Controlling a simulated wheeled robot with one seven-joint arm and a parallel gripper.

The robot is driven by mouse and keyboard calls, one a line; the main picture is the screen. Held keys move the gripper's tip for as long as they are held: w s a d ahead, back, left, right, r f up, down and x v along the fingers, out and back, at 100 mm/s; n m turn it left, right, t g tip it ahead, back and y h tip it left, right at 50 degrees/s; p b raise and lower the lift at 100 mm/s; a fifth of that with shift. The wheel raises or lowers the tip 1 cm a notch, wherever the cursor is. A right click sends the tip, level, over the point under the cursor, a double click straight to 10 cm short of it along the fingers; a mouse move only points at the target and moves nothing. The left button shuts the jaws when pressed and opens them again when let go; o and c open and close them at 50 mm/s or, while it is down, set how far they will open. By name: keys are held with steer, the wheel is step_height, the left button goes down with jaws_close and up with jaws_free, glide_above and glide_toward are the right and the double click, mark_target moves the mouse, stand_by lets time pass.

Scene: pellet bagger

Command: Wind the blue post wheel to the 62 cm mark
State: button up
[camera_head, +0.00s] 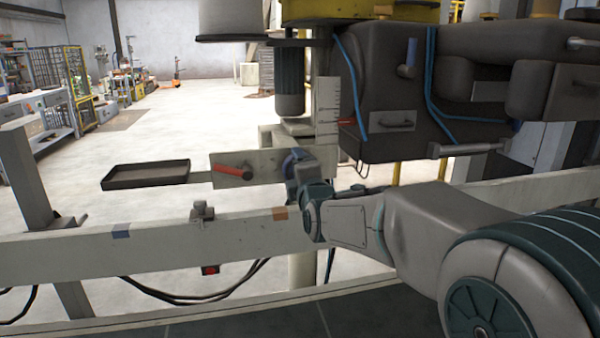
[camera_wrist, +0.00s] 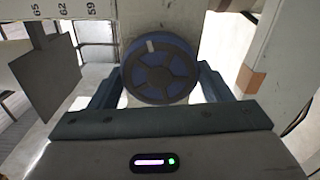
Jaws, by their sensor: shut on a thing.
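The blue post wheel (camera_wrist: 160,70) faces the wrist camera, a round spoked handwheel with a white mark at its upper left rim. My gripper (camera_wrist: 157,80) is shut on it, with one finger at the left of the rim and one at the right. In the head view the wheel (camera_head: 291,166) shows as a blue edge, partly hidden by my gripper (camera_head: 303,178). In the wrist view a number scale (camera_wrist: 62,15) reads 65, 62 and 59 at the upper left. A grey plate (camera_wrist: 42,78) hangs just below it, near the 65; an exact reading is unclear.
A pale rail (camera_head: 170,245) with blue and orange patches runs across below the wheel. The dark machine body (camera_head: 390,110) with blue hoses stands close on the right.

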steer(key=o, duration=1)
steer(key=shift+s, duration=0.1)
steer(key=p+v, duration=0.3)
steer(key=v, duration=1)
steer(key=shift+s+d, duration=0.1)
steer(key=shift+s, duration=0.2)
steer(key=s+d+r+m+g+h+p, duration=0.1)
steer(key=s+d+r+m+g+p, duration=0.3)
steer(key=p, duration=0.7)
steer(key=s+d+r+m+g+h+p, duration=0.2)
steer(key=s+d+r+m+g+p, duration=0.3)
steer(key=s+r+m+p, duration=0.3)
steer(key=s+d+r+m+g+h+p, duration=0.2)
steer(key=s+d+r+m+g+p, duration=0.3)
steer(key=s+m+p, duration=0.3)
steer(key=shift+s+d+r+m+g+p, duration=0.25)
steer(key=shift+m+p, duration=0.5)
steer(key=shift+p, duration=1.2)
steer(key=shift+w+r+m+g+p, duration=0.25)
steer(key=shift+m+p, duration=0.5)
steer(key=shift+p, duration=1.15)
